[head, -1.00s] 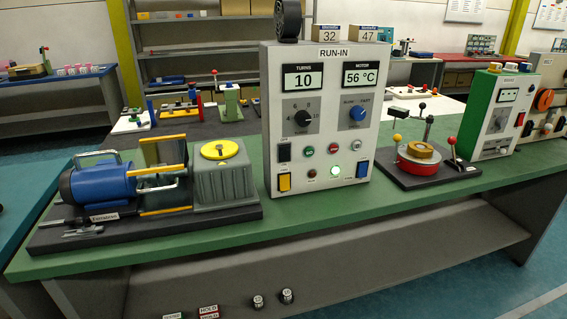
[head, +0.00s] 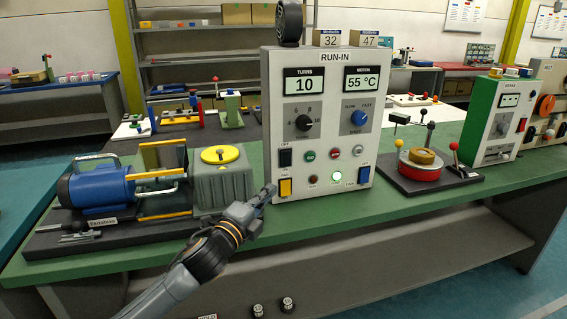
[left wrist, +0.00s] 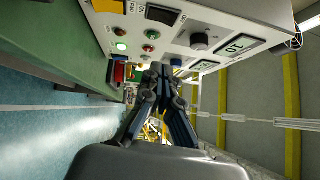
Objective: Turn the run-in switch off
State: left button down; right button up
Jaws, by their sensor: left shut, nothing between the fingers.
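The run-in box (head: 320,120) stands on the green bench with a RUN-IN label, TURNS 10 and MOTOR 55 °C. A black rocker switch (head: 285,157) is at its lower left, with a small label above. A yellow switch (head: 285,188) is below it and a blue one (head: 363,174) at lower right. The left wrist view shows the black rocker (left wrist: 163,15) and lit green lamp (left wrist: 121,46) sideways. My left gripper (head: 270,190) is shut and empty, near the box's lower left by the yellow switch; contact cannot be told. My right gripper is not in view.
The blue motor (head: 97,188) and grey gearbox (head: 222,180) sit on a dark base left of the box. A red round device (head: 420,170) and a green-sided box (head: 495,120) stand to the right. The bench front is mostly clear.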

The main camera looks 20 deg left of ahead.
pick_arm(q)
jog(key=shift+w+r, duration=0.1)
jog(key=shift+r, duration=0.1)
jog(key=shift+w, duration=0.1)
jog(key=p, duration=0.1)
send_near(291, 154)
jog(key=w+d, duration=0.3)
jog(key=shift+w+a+p, duration=0.15)
jog(key=shift+w+a, duration=0.35)
jog(key=shift+w, duration=0.15)
jog(key=shift+w+a+p, duration=0.15)
jog(key=shift+w+a, duration=0.3)
jog(key=shift+w, duration=0.25)
jog(key=shift+r, duration=0.1)
